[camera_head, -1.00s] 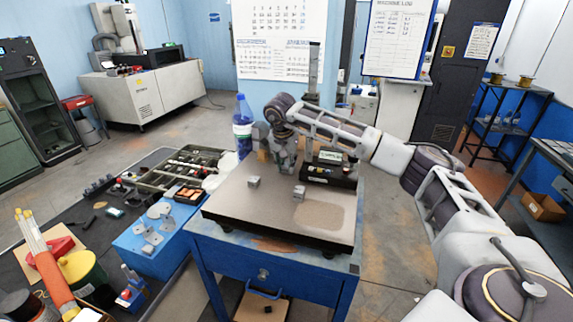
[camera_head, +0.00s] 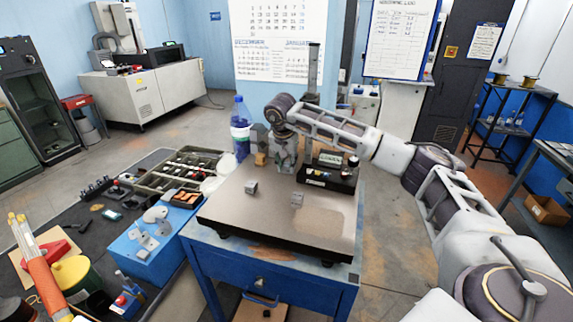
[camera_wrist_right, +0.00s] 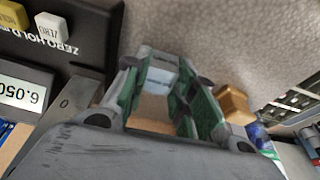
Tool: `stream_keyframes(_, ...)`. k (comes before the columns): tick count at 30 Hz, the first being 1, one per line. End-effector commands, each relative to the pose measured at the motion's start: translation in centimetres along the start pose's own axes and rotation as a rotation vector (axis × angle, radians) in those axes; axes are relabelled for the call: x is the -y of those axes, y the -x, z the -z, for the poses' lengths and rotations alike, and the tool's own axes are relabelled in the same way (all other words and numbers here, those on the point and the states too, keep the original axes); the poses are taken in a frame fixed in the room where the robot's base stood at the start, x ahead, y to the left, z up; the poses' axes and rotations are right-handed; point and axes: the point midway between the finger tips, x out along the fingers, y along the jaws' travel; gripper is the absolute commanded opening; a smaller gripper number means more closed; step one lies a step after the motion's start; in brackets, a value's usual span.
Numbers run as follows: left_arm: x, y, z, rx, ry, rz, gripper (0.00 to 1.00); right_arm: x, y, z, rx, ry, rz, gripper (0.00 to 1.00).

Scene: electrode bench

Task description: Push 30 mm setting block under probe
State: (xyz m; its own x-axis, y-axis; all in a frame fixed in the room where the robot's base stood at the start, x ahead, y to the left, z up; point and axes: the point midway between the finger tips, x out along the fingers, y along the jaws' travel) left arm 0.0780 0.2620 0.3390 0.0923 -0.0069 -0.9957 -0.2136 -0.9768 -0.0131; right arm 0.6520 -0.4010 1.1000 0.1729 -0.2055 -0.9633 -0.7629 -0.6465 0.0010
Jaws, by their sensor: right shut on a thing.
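My right gripper (camera_head: 284,168) is low over the back of the grey surface plate (camera_head: 235,212), beside the gauge. In the right wrist view, its green-padded fingers (camera_wrist_right: 160,88) are shut on a pale grey block (camera_wrist_right: 157,76) with small print I cannot read. Two small grey blocks, one on the left (camera_head: 251,187) and one on the right (camera_head: 297,199), stand apart on the plate in front of the gripper. The gauge has a dark upright column (camera_head: 313,70) and a black base with a display (camera_head: 329,159). I cannot make out its probe tip. My left gripper is out of view.
A blue-capped bottle (camera_head: 240,128) stands behind the plate's left edge. A wooden-coloured piece (camera_wrist_right: 235,103) is right of the fingers in the right wrist view. The gauge display (camera_wrist_right: 22,97) is close on the left there. The front of the plate is clear.

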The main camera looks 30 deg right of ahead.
Motion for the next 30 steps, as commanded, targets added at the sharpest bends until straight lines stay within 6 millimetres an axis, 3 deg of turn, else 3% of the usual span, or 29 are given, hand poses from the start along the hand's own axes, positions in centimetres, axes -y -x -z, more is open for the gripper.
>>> stream_keyframes(1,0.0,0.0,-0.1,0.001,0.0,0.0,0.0,-0.1,0.1,0.2,-0.002,-0.004,0.0,0.0)
stream_keyframes(2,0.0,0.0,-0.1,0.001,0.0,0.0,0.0,-0.1,0.1,0.2,-0.002,-0.004,0.0,0.28)
stream_keyframes(8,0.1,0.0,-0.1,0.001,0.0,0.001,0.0,-0.1,0.1,0.1,-0.001,-0.003,0.0,0.52)
stream_keyframes(20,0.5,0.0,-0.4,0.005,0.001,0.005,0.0,-0.1,0.2,0.1,-0.001,-0.002,0.0,0.52)
stream_keyframes(30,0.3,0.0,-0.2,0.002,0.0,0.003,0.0,0.1,3.1,0.1,-0.002,-0.001,0.003,0.52)
